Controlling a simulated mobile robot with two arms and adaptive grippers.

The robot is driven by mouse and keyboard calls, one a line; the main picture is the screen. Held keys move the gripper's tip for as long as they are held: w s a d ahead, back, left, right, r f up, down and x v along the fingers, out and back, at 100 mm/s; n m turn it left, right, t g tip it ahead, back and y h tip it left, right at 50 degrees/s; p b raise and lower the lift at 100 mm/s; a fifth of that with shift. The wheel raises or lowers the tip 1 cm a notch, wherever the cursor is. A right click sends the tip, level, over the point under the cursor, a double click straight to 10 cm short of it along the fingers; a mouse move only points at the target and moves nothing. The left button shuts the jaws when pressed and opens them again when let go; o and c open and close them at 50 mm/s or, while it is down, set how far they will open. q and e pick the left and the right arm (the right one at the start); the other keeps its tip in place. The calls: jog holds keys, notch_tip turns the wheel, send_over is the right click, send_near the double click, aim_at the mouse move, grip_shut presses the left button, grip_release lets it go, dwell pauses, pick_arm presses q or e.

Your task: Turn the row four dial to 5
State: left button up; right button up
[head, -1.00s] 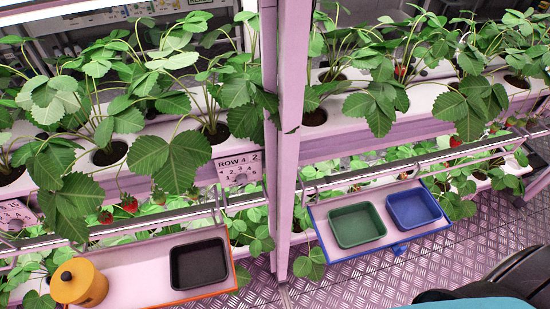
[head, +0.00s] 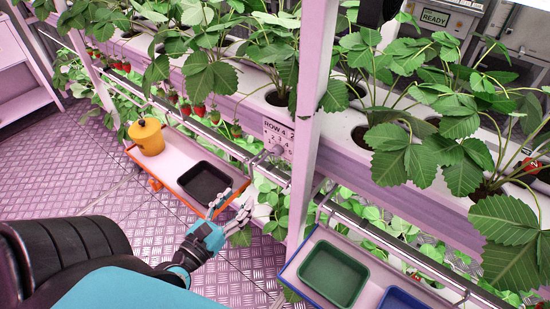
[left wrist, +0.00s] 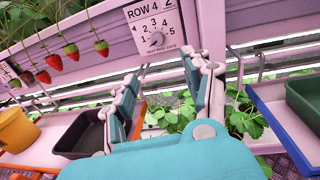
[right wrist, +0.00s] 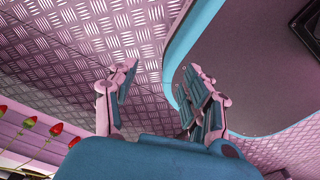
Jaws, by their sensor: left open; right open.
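The row four dial (left wrist: 157,40) is a small round grey knob on a white card marked ROW 4, with numbers around it, on the pink rack beam. I cannot make out which number it points to. In the head view the dial (head: 277,150) is small, beside the rack post. My left gripper (head: 236,202) is open and empty, in front of and below the card, apart from the dial. In the left wrist view its fingers (left wrist: 165,75) are spread below the dial. My right gripper (right wrist: 160,70) is open and empty over the metal floor.
An orange-edged tray (head: 172,167) holds a yellow canister (head: 147,137) and a black bin (head: 207,182) near my left gripper. A blue-edged tray (head: 290,272) with a green bin (head: 333,274) is right of the pink post (head: 312,120). Strawberries (head: 198,110) hang along the rack.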

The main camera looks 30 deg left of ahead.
pick_arm(q)
jog(key=p, duration=0.2)
send_near(275, 153)
jog(key=w+p, duration=0.3)
jog(key=w, duration=0.6)
jog(key=shift+a, duration=0.1)
pick_arm(e)
jog(key=r, duration=0.5)
jog(key=shift+a, duration=0.35)
pick_arm(q)
jog(key=shift+c, duration=0.3)
grip_shut()
pick_arm(e)
jog(key=shift+a, duration=0.35)
